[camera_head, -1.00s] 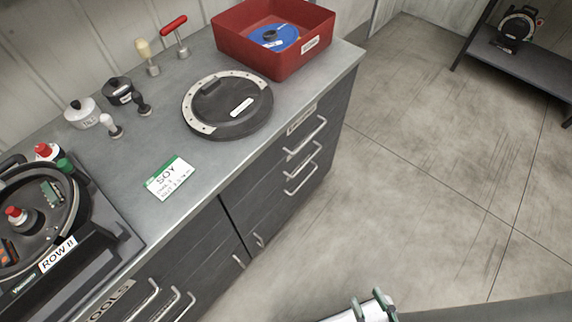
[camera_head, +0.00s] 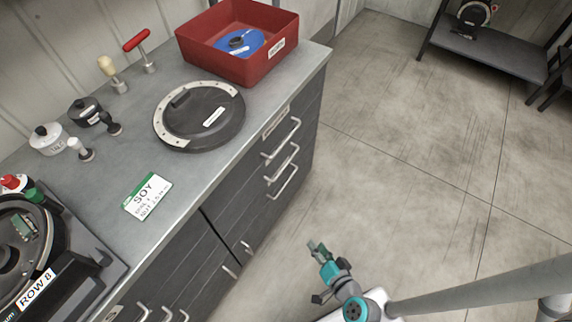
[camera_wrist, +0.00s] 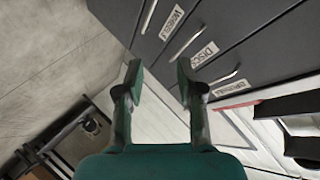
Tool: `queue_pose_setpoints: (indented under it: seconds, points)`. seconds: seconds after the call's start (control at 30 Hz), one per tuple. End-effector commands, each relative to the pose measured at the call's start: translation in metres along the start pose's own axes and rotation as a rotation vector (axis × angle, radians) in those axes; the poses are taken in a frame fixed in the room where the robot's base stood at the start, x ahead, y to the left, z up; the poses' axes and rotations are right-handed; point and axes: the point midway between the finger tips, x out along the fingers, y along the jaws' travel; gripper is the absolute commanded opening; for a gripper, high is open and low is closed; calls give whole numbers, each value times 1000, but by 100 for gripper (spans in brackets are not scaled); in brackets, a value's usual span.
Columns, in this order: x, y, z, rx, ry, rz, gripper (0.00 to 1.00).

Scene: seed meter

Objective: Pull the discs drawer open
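The discs drawer (camera_wrist: 210,42) is a dark grey front with a white DISCS label (camera_wrist: 204,55) and a silver bar handle (camera_wrist: 187,42). It lies between two other labelled drawers in the wrist view and looks shut. In the head view the middle handle (camera_head: 281,162) of the right-hand stack appears to be its handle. My gripper (camera_wrist: 160,80) is open, with nothing between its green fingers. The handle is beyond the right fingertip in the wrist view, apart from it. In the head view my gripper (camera_head: 318,250) is over the floor, right of the drawers.
The counter (camera_head: 105,180) carries a red bin (camera_head: 285,32), a round black disc housing (camera_head: 205,120), a SOY card (camera_head: 147,196) and several small tools. A low dark shelf (camera_head: 485,50) stands at the far right. The floor (camera_head: 400,150) beside the drawers is clear.

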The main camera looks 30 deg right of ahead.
Motion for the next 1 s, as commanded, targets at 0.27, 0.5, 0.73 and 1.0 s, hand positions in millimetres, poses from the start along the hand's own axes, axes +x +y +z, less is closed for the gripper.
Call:
queue_pose_setpoints:
  seconds: [0.27, 0.5, 0.73, 1.0]
  points:
    - [107, -6, -30, 296, -31, -108, 37]
    - [175, -22, -81, 502, -43, -235, 37]
    - [199, -32, -110, 585, -45, -302, 37]
    - [224, -40, -112, 591, -48, -309, 37]
